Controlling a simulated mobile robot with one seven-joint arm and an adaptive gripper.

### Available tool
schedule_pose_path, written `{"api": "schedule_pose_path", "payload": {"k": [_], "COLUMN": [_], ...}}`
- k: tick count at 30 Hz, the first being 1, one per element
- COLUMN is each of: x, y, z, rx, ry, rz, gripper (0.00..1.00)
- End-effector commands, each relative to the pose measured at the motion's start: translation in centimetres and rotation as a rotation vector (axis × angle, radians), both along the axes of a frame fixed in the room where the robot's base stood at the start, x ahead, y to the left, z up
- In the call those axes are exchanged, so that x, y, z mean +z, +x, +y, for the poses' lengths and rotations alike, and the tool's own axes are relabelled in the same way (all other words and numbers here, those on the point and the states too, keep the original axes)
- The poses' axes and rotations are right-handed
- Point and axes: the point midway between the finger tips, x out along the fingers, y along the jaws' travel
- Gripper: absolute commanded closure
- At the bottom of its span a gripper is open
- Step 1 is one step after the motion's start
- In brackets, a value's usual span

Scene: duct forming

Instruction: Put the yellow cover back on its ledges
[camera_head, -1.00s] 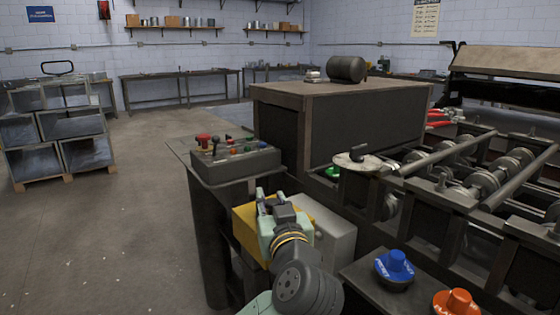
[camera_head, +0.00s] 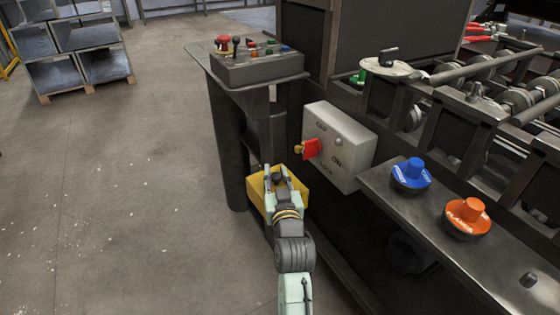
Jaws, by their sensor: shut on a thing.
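The yellow cover (camera_head: 259,190) is held by my gripper (camera_head: 276,172), low beside the dark machine frame. My gripper is shut on it, and my gripper and wrist hide much of the cover. It is left of and below a grey switch box (camera_head: 338,150) with a red rotary handle (camera_head: 312,148). The cover appears apart from the switch box. I cannot make out the ledges in this view.
A control panel (camera_head: 258,68) with levers and buttons stands above, on a dark post. A shelf to the right (camera_head: 440,235) bears a blue knob (camera_head: 411,174) and an orange knob (camera_head: 467,216). Rollers lie behind them. The floor at left (camera_head: 120,210) is clear.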

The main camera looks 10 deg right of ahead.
Motion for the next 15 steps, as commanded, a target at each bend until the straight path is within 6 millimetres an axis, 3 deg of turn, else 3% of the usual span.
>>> {"api": "schedule_pose_path", "payload": {"k": [3, 6, 15], "x": [-4.5, -7.6, -14.9], "y": [0.8, 1.5, 3.1], "z": [0.2, 0.7, 1.8], "rx": [-0.001, 0.001, 0.006], "ry": [-0.003, 0.001, 0.002], "rz": [0.009, 0.005, 0.001], "gripper": [1.0, 1.0, 1.0]}}
